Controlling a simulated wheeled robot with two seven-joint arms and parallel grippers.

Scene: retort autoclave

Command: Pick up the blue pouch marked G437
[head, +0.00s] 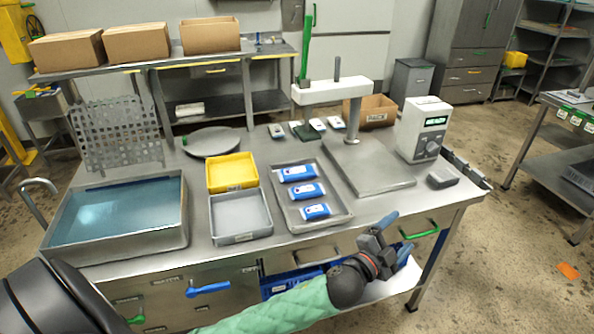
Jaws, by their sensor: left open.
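Three blue pouches with white labels lie in a row in a grey metal tray (335,214) on the steel table: a far one (297,173), a middle one (307,191) and a near one (317,211). Their markings are too small to read, so I cannot tell which is G437. My left gripper (398,238) is open and empty, at the table's front edge, to the right of and nearer than the tray. It touches no pouch. My right gripper is not in view.
A yellow bin (232,172) and a grey bin (240,216) stand left of the tray, with a water basin (118,216) further left. A press with a green lever (307,45) stands behind and right. Small white-and-dark packs (296,128) lie behind the tray.

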